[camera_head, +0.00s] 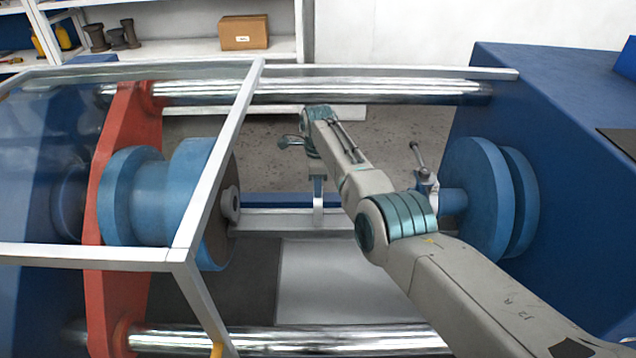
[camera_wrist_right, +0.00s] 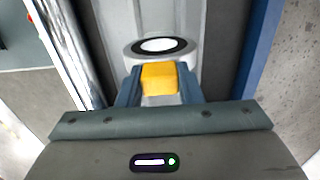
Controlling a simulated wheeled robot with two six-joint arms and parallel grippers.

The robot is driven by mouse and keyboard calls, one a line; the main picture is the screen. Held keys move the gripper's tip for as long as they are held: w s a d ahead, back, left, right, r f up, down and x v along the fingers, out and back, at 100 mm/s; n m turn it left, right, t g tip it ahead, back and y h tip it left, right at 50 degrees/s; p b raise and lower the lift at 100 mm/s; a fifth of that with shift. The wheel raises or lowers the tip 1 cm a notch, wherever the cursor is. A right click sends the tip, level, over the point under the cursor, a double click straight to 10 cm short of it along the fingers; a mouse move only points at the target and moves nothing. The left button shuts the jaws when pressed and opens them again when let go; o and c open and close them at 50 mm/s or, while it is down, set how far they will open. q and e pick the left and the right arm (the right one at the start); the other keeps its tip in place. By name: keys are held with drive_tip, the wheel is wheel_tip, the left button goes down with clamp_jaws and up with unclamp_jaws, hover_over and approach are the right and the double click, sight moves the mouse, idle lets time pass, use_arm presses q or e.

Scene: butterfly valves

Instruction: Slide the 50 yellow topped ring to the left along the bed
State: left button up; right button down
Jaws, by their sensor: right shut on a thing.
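A yellow block (camera_wrist_right: 160,78) shows between the fingertips of my right gripper (camera_wrist_right: 160,88) in the right wrist view. The fingers are shut on its two sides. Just beyond it is a pale round part (camera_wrist_right: 161,46) with a black band and white centre; any 50 mark cannot be read. In the head view my right arm reaches over the bed (camera_head: 270,221) from the lower right. Its gripper (camera_head: 316,172) points down at a thin grey upright part (camera_head: 318,197) on the bed, probably the ring seen edge-on. Its yellow top does not show there. My left gripper is not in view.
A blue flange on a red plate (camera_head: 105,180) stands left, behind a clear guard with a pale frame (camera_head: 215,160). A blue disc (camera_head: 480,195) and the blue housing (camera_head: 545,110) stand right. Shiny bars (camera_head: 300,92) run behind and in front. The bed left of the gripper looks clear.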

drive_tip(key=c, duration=0.9)
unclamp_jaws()
drive_tip(key=shift+s+f, duration=0.1)
drive_tip(key=shift+f, duration=0.25)
